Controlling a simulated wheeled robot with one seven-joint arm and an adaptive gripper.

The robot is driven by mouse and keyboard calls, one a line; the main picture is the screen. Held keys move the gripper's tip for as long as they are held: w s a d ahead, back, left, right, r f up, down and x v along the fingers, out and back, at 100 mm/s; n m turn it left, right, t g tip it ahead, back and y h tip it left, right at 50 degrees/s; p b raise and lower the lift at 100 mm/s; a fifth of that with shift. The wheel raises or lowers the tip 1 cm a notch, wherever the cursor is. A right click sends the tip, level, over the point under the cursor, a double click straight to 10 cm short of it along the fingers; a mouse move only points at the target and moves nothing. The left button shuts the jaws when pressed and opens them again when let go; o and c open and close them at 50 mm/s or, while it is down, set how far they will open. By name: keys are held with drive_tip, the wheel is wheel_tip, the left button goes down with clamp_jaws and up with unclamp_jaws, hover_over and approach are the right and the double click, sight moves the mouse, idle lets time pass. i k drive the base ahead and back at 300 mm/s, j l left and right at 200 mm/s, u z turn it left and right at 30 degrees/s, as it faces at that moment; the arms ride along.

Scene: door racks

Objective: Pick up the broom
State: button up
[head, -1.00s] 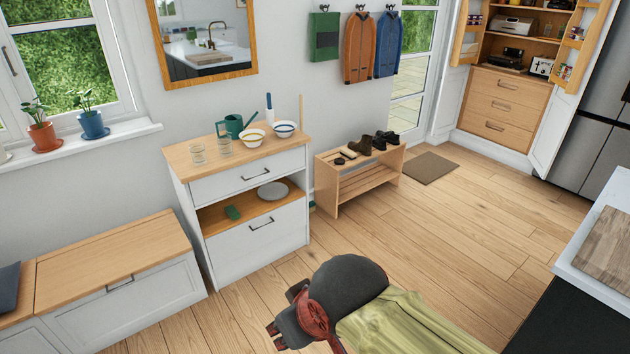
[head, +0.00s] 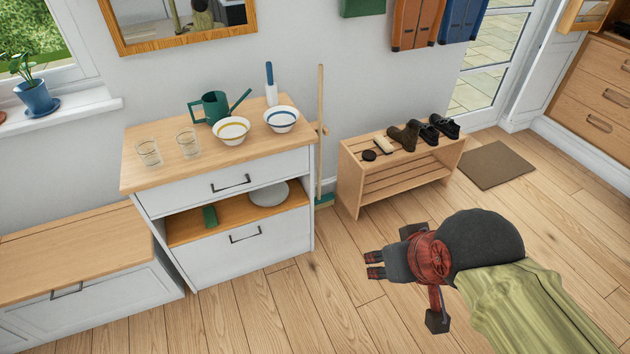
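The broom (head: 320,128) stands upright between the white cabinet and the shoe bench, near the wall. It has a thin wooden handle, and part of its green head (head: 325,200) shows at the floor beside the cabinet. The rest of the head is hidden behind the cabinet's side. My gripper (head: 374,265) is in the lower right of the head view, its fingers pointing left. It is in front of the broom and bench and apart from both. Its two fingers look apart with nothing between them.
The white cabinet (head: 275,238) carries glasses, a green watering can (head: 214,106) and two bowls. The shoe bench (head: 350,172) holds shoes to the right of the broom. A low storage bench (head: 75,250) is at left. The floor in front is clear.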

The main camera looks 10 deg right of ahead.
sight(328, 200)
drive_tip(key=i+l, duration=0.15)
drive_tip(key=l+u, duration=0.1)
drive_tip(key=u, duration=3.1)
drive_tip(key=z, duration=3.25)
drive_tip(key=i+l+u, duration=0.45)
drive_tip(key=i+l, duration=0.25)
drive_tip(key=i, duration=0.55)
drive_tip(key=i+l+u, duration=0.45)
drive_tip(key=i+l, duration=0.6)
